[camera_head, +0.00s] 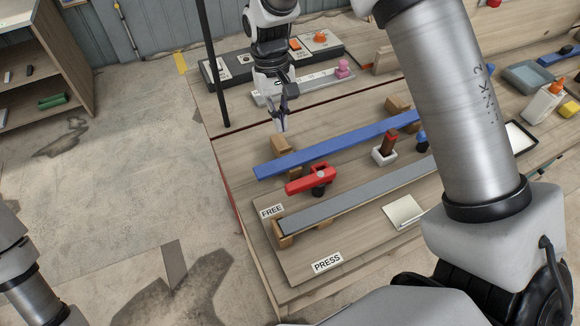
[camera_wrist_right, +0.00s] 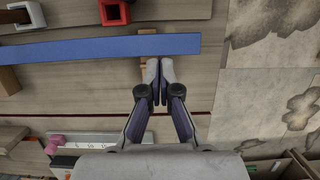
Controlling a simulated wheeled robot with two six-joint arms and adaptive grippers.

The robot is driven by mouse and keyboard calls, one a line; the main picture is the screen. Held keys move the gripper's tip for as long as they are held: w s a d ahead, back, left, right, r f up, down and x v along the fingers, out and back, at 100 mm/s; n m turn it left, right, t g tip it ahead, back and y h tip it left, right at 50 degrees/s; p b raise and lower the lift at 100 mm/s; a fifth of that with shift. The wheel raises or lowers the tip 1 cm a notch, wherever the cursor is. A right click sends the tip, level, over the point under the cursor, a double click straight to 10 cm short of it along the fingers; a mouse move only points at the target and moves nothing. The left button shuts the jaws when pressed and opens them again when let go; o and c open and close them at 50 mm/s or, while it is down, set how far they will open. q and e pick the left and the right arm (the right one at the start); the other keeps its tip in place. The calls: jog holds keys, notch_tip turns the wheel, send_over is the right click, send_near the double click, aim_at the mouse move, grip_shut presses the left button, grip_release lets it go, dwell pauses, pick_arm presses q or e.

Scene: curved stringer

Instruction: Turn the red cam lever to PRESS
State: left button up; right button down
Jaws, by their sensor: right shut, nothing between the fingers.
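The red cam lever (camera_head: 310,179) sits on a dark round pivot between the blue bar (camera_head: 335,147) and the grey strip (camera_head: 350,197). Its long end points left in the head view, on the side of the FREE label (camera_head: 271,211). The PRESS label (camera_head: 327,262) lies nearer me on the board. My right gripper (camera_head: 281,127) is shut and empty, pointing down beyond the blue bar's left end, apart from the lever. In the right wrist view its fingertips (camera_wrist_right: 160,80) meet beside a wooden block (camera_wrist_right: 147,72), and the lever (camera_wrist_right: 115,5) is cut off at the top edge. My left gripper is out of view.
A white holder with a red-brown peg (camera_head: 387,150) stands right of the lever. A thin black post (camera_head: 212,70) rises at the table's left edge. A pale pad (camera_head: 402,212) lies on the board. A panel with an orange knob (camera_head: 320,37) is at the back.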

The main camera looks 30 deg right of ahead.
aim_at(311, 181)
jog(key=shift+s, duration=0.1)
jog(key=p+x, duration=0.2)
jog(key=x, duration=0.6)
jog(key=shift+s+f, duration=0.15)
jog(key=shift+f, duration=0.15)
jog(key=s+p, duration=0.1)
jog(key=s, duration=0.1)
jog(key=s+f+p, duration=0.1)
jog(key=s, duration=0.1)
jog(key=shift+s+a, duration=0.2)
jog(key=shift+f, duration=0.1)
jog(key=shift+w, duration=0.1)
